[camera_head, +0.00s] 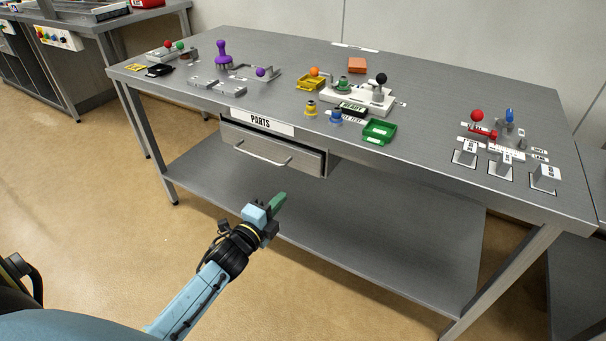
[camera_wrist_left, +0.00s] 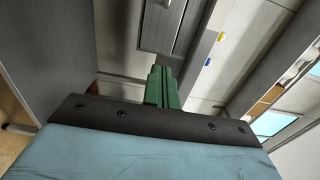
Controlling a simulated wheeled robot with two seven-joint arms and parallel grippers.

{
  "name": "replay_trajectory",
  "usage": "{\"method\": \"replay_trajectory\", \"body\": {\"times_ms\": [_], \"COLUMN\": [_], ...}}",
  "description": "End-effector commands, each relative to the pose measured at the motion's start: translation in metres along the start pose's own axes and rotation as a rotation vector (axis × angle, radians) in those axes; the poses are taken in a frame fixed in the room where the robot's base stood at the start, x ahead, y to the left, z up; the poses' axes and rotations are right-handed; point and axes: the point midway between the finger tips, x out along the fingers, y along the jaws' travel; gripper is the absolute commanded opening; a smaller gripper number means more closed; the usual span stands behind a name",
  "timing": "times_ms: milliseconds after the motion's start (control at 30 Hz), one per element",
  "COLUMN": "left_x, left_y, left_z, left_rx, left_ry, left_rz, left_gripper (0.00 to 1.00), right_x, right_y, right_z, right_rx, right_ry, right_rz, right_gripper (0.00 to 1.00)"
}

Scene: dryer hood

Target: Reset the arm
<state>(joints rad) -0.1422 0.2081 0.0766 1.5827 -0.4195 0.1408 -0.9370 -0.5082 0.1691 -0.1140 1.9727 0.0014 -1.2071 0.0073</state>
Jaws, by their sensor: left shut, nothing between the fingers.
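My left arm comes in from the lower left in the head view. Its gripper (camera_head: 279,202) has green fingers, is shut and empty, and is in the air in front of the table, below the level of the tabletop. In the left wrist view the green fingers (camera_wrist_left: 162,88) lie together with nothing between them. My right gripper is not in view.
The grey metal table (camera_head: 440,95) carries a white fixture (camera_head: 362,98), a green tray (camera_head: 379,132), a yellow tray (camera_head: 309,83), purple-knobbed parts (camera_head: 223,55) and lever controls (camera_head: 478,117) at the right. A lower shelf (camera_head: 400,225) spans beneath. Floor in front is clear.

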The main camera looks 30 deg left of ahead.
Motion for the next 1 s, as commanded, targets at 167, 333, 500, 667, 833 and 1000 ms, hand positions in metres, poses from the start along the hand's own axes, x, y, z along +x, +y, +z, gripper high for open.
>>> {"method": "replay_trajectory", "body": {"times_ms": [167,333,500,667,833,1000], "left_x": [-0.001,-0.013,-0.055,-0.115,-0.177,-0.233], "left_y": [0.0,0.02,0.071,0.119,0.148,0.161], "left_z": [0.0,0.0,-0.008,-0.028,-0.052,-0.075], "left_rx": [-0.003,-0.122,-0.441,-0.748,-0.963,-1.094], "left_ry": [-0.001,-0.053,-0.216,-0.429,-0.644,-0.837], "left_rz": [0.001,0.096,0.346,0.605,0.819,0.983], "left_gripper": [0.0,0.0,0.0,0.0,0.0,0.0], "right_x": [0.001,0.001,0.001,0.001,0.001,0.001], "right_y": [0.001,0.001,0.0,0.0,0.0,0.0], "right_z": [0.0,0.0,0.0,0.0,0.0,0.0], "right_rx": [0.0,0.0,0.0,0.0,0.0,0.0], "right_ry": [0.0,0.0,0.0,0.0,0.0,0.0], "right_rz": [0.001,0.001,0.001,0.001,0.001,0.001], "right_gripper": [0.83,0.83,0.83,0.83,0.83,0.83]}}
